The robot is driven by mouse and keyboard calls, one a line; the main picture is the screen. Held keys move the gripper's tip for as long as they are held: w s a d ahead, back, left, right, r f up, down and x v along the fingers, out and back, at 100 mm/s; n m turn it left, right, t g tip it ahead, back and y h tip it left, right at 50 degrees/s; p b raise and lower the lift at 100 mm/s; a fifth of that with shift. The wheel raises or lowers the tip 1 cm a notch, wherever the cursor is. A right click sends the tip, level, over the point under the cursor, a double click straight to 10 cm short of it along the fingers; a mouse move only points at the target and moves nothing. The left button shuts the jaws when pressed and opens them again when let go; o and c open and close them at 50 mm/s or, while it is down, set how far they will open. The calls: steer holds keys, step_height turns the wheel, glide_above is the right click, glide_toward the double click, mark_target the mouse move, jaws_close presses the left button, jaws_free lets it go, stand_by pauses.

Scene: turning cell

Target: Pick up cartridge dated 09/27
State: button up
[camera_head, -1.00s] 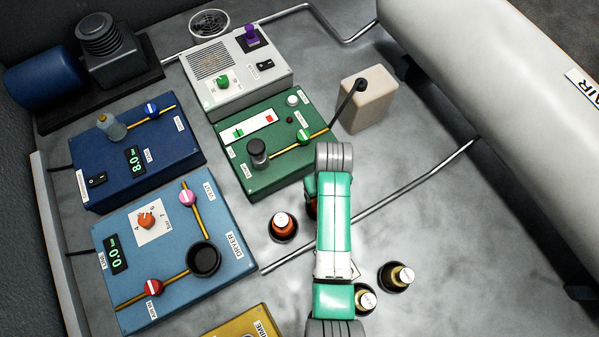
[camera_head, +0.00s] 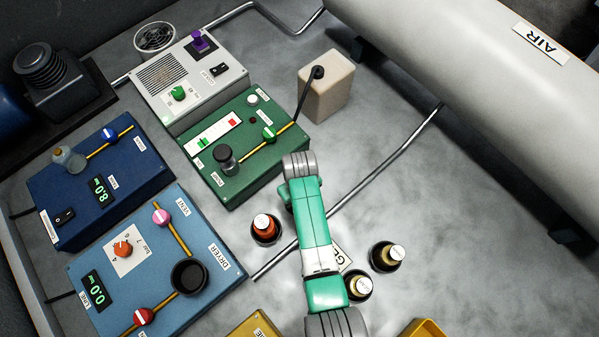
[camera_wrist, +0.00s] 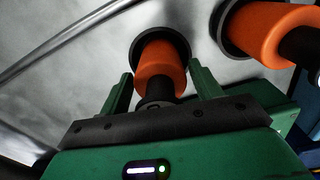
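In the wrist view, an orange cartridge (camera_wrist: 160,62) with a black end stands between the two green fingers of my gripper (camera_wrist: 161,76). The fingers are apart, with a gap showing on each side of it. A second orange cartridge (camera_wrist: 262,30) is to the right, outside the fingers. My gripper is hidden there beneath my arm. No date is readable on any cartridge.
A green panel (camera_head: 245,185) with levers and a blue dryer panel (camera_head: 205,300) lie left. A beige block (camera_head: 325,88) stands behind my arm. A metal pipe (camera_head: 385,170) crosses the bench, and a large white air tank (camera_head: 450,60) fills the upper right.

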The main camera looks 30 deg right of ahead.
steer(key=c, duration=0.9)
step_height(320, 180, up, 10)
steer(key=p, duration=0.2)
steer(key=shift+p, duration=0.4)
